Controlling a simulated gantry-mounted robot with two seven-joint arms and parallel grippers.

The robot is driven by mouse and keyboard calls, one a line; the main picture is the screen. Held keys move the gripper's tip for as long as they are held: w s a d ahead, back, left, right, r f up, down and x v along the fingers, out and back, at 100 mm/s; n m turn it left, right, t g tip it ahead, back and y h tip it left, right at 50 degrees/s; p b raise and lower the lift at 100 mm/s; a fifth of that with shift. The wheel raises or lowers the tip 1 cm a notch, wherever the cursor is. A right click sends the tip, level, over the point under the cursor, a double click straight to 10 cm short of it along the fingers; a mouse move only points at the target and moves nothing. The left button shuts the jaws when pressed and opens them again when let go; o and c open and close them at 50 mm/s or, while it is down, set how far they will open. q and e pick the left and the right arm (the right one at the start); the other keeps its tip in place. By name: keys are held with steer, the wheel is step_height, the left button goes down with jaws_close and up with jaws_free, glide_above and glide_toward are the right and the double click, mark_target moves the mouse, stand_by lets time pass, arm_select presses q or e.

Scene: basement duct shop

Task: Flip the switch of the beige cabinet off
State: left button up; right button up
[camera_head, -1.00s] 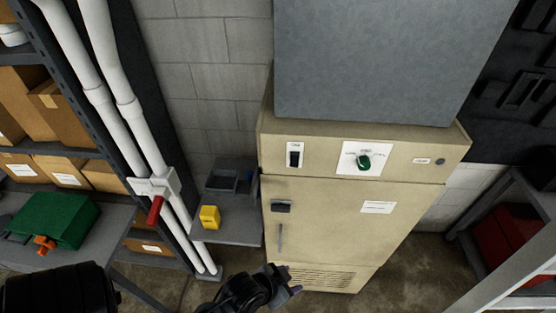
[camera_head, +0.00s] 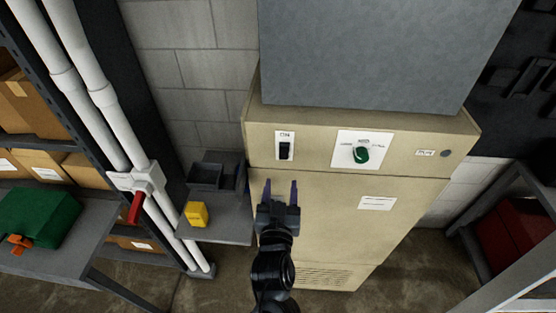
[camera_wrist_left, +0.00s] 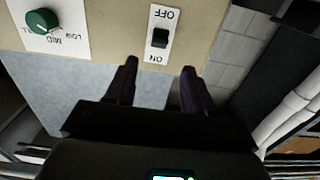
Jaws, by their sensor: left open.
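The beige cabinet (camera_head: 330,235) stands against the block wall. Its black rocker switch (camera_head: 285,149) sits on a white plate at the upper left of the front. In the left wrist view, which is upside down, the switch (camera_wrist_left: 160,38) lies between OFF and ON labels; ON is at the cabinet's upper end. Which way the rocker is pressed is hard to tell. My left gripper (camera_head: 280,183) is open and empty, its fingertips just below the switch in the head view and apart from it. The cabinet's door handle is hidden behind it. My right gripper is out of view.
A green knob (camera_head: 361,154) is right of the switch. A large grey box (camera_head: 375,50) stands on the cabinet. White pipes with a red-handled valve (camera_head: 136,207) and a small shelf with a yellow item (camera_head: 196,214) are at left. A metal rack (camera_head: 520,260) stands at right.

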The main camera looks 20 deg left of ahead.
mark_target(284, 157)
arm_select(q)
steer(key=p+x, duration=0.1)
steer(key=x, duration=0.7)
steer(key=shift+w+r+p, duration=0.1)
steer(key=shift+w+p, duration=0.2)
steer(key=shift+p, duration=0.1)
steer(key=shift+x, duration=0.8)
steer(key=shift+c, duration=0.4)
